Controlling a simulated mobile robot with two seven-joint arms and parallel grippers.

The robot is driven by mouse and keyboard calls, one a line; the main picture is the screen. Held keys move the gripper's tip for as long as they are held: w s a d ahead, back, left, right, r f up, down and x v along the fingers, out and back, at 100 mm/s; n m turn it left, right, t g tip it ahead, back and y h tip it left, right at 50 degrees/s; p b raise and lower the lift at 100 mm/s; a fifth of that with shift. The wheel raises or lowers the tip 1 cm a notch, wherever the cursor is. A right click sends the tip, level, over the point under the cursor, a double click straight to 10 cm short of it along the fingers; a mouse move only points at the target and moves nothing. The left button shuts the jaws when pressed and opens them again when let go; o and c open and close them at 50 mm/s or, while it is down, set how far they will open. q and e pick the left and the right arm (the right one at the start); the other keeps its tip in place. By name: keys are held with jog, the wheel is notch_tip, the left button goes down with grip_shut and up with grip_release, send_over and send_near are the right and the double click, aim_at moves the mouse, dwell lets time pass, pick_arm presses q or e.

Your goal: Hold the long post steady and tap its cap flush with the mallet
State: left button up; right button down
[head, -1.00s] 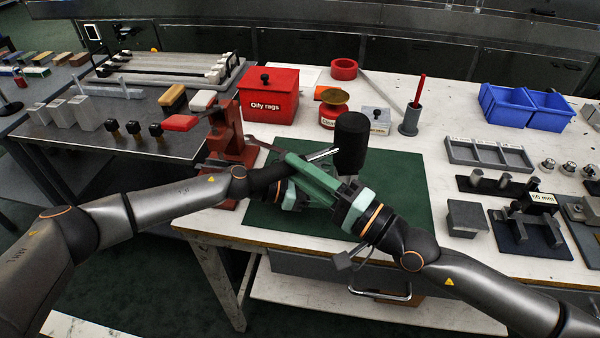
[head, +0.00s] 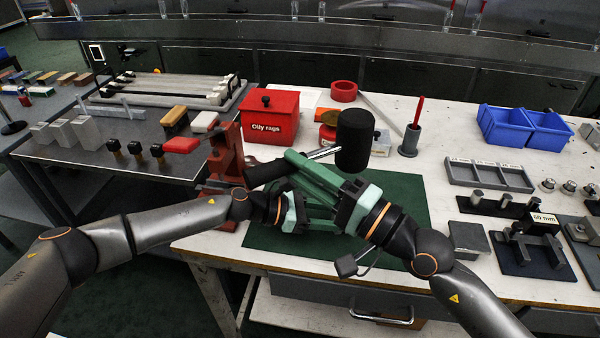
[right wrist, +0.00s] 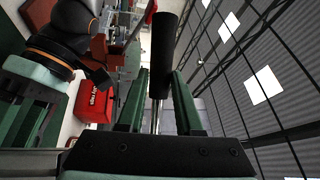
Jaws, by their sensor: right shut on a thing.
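The mallet has a black cylindrical head (head: 355,141), a thin metal shaft (head: 324,153) and a dark grip (head: 266,172). My right gripper (head: 290,170) is shut on the mallet's handle and holds it above the green mat. In the right wrist view, the mallet head (right wrist: 165,50) and shaft stand out beyond the green fingers. My left gripper (head: 318,215) is low over the mat, close beneath the right one. Its fingertips are largely hidden behind the right gripper, so its opening does not show. I cannot make out the long post or its cap.
A red vise (head: 226,155) stands at the bench's left edge, just left of the mallet grip. Behind are a red oily-rags box (head: 269,118), a red tape roll (head: 344,91) and a grey holder (head: 410,141). Grey fixtures (head: 489,175) fill the right side. The green mat (head: 408,190) is bare at right.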

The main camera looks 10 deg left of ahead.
jog(key=shift+r, duration=0.1)
jog(key=shift+s+f, duration=0.1)
jog(key=shift+f, duration=2.1)
jog(key=shift+f, duration=0.1)
jog(key=shift+f, duration=1.2)
jog(key=shift+f, duration=0.1)
jog(key=shift+r, duration=0.95)
